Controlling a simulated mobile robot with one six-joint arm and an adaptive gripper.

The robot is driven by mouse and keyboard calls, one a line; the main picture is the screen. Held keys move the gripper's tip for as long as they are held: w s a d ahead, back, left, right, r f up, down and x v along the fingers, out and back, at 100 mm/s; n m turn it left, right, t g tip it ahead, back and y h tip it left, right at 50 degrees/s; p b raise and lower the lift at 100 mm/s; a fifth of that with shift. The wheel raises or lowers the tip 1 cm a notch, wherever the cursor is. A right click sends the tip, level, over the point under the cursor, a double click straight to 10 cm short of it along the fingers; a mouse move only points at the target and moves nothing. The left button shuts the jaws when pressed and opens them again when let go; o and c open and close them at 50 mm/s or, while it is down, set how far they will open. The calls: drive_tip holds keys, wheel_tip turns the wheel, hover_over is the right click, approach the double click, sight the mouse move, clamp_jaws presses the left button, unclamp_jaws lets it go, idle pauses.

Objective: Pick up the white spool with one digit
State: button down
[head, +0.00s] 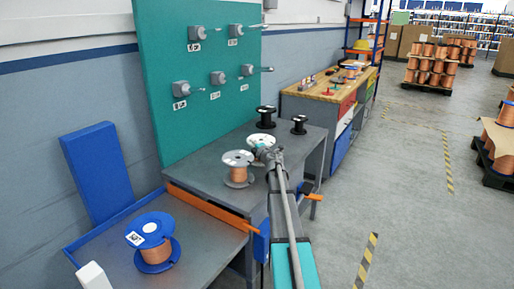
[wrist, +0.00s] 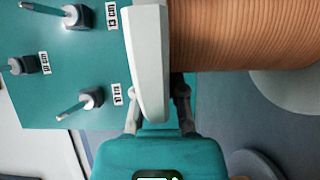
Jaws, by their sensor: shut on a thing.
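A white spool wound with copper wire (wrist: 230,35) fills the upper part of the wrist view. Its white flange (wrist: 150,60) lies between the fingers of my gripper (wrist: 158,112), which is shut on it. In the head view this spool (head: 262,141) is partly hidden behind my gripper (head: 268,154), over the grey table. A second white spool with copper wire (head: 239,173) stands upright on the table just left of it. Marks on the white flanges are too small to read.
Two black spools (head: 265,117) (head: 299,125) stand at the table's back. A green board (wrist: 60,100) with several labelled pegs rises behind. A blue spool (head: 156,253) sits on the lower tray at left. Open floor (head: 400,200) lies to the right.

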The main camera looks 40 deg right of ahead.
drive_tip(key=shift+r, duration=0.1)
wheel_tip(320, 180, up, 10)
drive_tip(key=p, duration=1)
idle(0.8)
wheel_tip(320, 180, up, 34)
drive_tip(key=p, duration=3.4)
drive_tip(key=shift+r+p, duration=0.15)
drive_tip(key=shift+p, duration=0.15)
drive_tip(key=shift+s, duration=0.15)
